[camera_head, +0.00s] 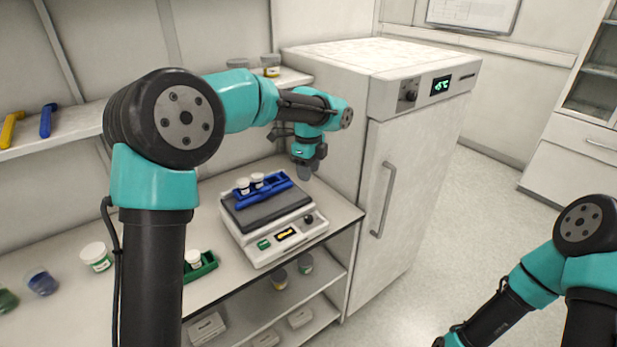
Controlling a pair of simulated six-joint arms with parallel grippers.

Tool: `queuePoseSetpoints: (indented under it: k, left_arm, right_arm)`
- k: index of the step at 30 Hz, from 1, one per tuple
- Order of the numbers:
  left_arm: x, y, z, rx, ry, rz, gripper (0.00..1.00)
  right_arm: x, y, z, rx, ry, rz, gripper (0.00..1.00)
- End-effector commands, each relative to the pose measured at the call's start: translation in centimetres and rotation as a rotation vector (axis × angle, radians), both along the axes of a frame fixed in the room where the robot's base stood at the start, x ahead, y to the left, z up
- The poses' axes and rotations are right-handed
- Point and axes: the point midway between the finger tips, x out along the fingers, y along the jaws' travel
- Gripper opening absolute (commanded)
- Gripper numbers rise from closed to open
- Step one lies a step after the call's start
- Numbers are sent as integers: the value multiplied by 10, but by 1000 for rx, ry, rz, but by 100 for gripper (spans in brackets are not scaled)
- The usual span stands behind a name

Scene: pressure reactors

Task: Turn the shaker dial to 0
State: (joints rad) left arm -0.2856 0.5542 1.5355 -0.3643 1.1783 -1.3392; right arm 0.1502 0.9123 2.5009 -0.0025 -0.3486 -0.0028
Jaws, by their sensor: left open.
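The shaker (255,243) is a white box with a dark top plate, standing on the bench in the middle of the view. Its dial (308,219) is a small dark knob at the right of the front panel. A lit yellow display (286,234) and a green switch (263,244) sit to its left; the display's number is too small to read. My left gripper (305,173) is open, points down and is apart from the dial, above and behind it. My right gripper is outside the picture, below the bottom edge.
A blue rack (262,190) with white-capped jars sits on the shaker's plate. A green rack (205,268) with a jar stands left of the shaker. A white cabinet (415,190) with its own knob and display stands close on the right. Several jars stand at the bench's left.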

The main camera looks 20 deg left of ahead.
Motion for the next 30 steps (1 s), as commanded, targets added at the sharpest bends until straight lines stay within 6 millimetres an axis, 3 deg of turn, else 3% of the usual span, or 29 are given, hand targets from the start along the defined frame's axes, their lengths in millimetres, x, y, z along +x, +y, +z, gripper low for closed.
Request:
queuePoseSetpoints:
  k: [5,18,30]
  left_arm:
    - [0,0,-1,0,0,-119,42]
    - [0,0,-2,1,1,-725,42]
    - [0,0,-2,1,1,-779,42]
  right_arm:
    - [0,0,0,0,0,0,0]
    - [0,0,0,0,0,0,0]
    - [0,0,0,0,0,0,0]
